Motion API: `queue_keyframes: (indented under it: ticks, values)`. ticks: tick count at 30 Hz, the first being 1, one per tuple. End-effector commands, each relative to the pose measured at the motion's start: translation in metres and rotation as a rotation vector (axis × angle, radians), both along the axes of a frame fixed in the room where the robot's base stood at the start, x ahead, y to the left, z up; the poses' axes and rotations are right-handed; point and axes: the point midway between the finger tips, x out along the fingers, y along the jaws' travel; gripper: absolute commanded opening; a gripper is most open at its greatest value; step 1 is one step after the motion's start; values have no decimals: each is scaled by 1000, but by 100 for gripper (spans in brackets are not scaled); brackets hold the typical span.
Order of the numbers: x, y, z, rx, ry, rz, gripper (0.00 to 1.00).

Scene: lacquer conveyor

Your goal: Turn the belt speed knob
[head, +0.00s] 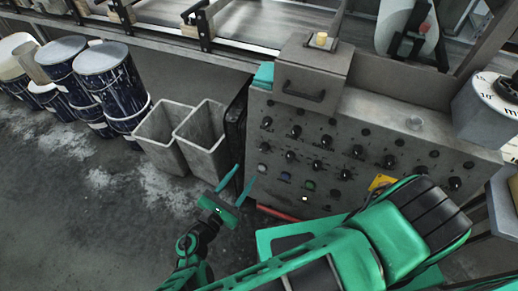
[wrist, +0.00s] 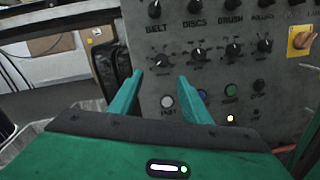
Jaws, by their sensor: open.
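The grey control panel (head: 355,133) carries rows of black knobs. In the wrist view, the word BELT stands between an upper black knob (wrist: 155,9) and a lower black knob (wrist: 162,57) with a dial around it. I cannot tell which of the two the word names. In the head view, the upper one (head: 266,122) and the lower one (head: 266,145) are at the panel's left end. My gripper (head: 243,174) is open and empty, low in front of the panel's left edge. In the wrist view, its fingertips (wrist: 160,77) frame the area just below the lower knob, apparently without touching it.
Further knobs stand to the right, under DISCS and BRUSH. A white button (wrist: 167,101) and a yellow switch (wrist: 301,40) are nearby. Grey bins (head: 203,137) and stained drums (head: 108,82) stand left of the panel. The conveyor (head: 250,22) runs behind. The left floor is open.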

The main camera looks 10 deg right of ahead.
Motion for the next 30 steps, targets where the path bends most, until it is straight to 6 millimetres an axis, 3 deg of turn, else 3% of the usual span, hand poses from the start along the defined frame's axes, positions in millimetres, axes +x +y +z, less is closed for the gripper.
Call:
queue_keyframes:
  ticks: [5, 18, 30]
  values:
    - [10, -13, -1, -12, -2, 1, 44]
    - [67, -65, -1, -9, -2, -10, 44]
    - [84, -79, -1, -8, -1, -9, 44]
